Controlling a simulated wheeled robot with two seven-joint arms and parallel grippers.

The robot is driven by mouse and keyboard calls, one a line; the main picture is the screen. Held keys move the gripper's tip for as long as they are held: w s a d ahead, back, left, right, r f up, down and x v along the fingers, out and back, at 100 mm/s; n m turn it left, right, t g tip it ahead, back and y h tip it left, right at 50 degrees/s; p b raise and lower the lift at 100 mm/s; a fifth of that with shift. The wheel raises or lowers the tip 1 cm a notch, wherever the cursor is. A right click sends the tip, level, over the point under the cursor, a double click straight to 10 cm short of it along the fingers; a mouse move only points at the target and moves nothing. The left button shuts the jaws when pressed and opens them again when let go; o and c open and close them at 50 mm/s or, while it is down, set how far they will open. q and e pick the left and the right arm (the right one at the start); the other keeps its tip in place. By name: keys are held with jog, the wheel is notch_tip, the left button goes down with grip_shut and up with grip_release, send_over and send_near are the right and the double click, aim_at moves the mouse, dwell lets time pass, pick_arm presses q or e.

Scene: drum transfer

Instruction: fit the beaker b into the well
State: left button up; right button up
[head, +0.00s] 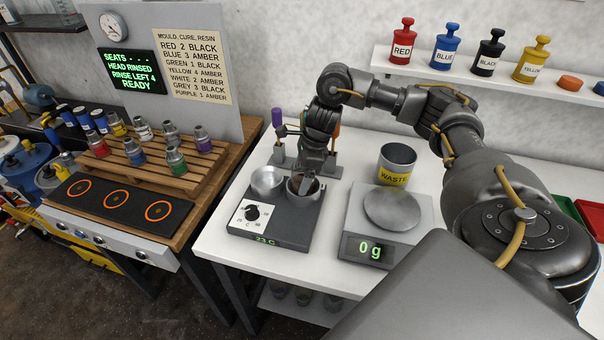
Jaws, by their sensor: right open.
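A small grey metal beaker (294,196) with a dark reddish inside stands at the right spot on top of the dark heater block (270,222). A shiny round metal cup or well (267,182) shows at the left spot of the block. My right gripper (309,185) points down at the beaker's rim, its fingers open and overlapping the beaker's far right side. My left gripper is not in view.
A scale (354,247) reading 0 g stands right of the heater. A WASTE bin (396,164) stands behind the scale. A tool rack (283,158) with a purple-handled tool is behind the heater. Bottles on a wooden rack (190,178) are at left.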

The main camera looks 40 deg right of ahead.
jog(key=shift+r, duration=0.3)
jog(key=shift+d+r, duration=0.1)
jog(key=shift+r, duration=0.25)
jog(key=p+v, duration=0.2)
jog(key=v, duration=0.9)
jog(key=shift+s, duration=0.1)
